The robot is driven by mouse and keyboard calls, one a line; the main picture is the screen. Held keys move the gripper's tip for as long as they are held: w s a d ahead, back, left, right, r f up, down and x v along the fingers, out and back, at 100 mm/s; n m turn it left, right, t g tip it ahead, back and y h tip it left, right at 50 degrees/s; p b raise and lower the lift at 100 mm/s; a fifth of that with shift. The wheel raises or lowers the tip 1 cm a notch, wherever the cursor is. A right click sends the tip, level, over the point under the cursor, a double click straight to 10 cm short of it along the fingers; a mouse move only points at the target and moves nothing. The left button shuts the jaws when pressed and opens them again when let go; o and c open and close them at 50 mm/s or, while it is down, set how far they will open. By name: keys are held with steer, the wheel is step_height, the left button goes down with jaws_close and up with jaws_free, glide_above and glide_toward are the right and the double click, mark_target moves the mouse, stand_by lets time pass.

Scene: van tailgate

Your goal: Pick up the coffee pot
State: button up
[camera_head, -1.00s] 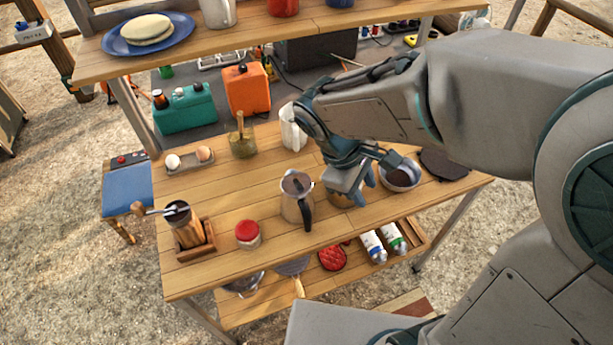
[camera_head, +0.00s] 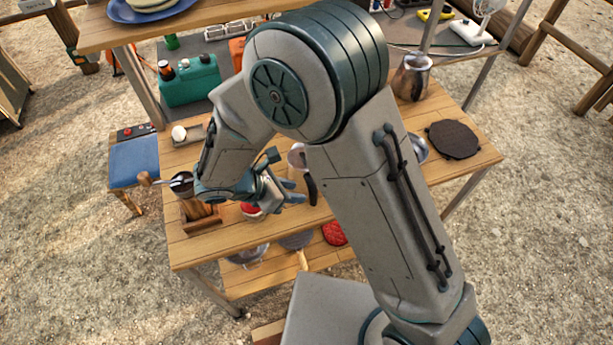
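The coffee pot is a metal stovetop pot with a dark handle, standing upright on the wooden table. Only part of this coffee pot (camera_head: 312,190) shows, mainly the handle and a bit of the lid; my arm and gripper hide the rest. My gripper (camera_head: 290,191) is low over the table at the left of the pot, pointing right toward it. Its fingers look apart with nothing held between them. I cannot tell whether they touch the pot.
A red-lidded jar (camera_head: 250,209) is just below my gripper, partly hidden. A wooden holder (camera_head: 203,225) stands at the left. A steel pitcher (camera_head: 411,78) and dark round mat (camera_head: 453,139) are on the right. The upper shelf (camera_head: 105,34) crosses the back.

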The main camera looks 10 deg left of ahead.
mark_target(313, 195)
steer(key=p+x, duration=0.1)
steer(key=x, duration=0.7)
steer(key=shift+s+d+f, duration=0.1)
steer(key=shift+d+f, duration=0.05)
jaws_close()
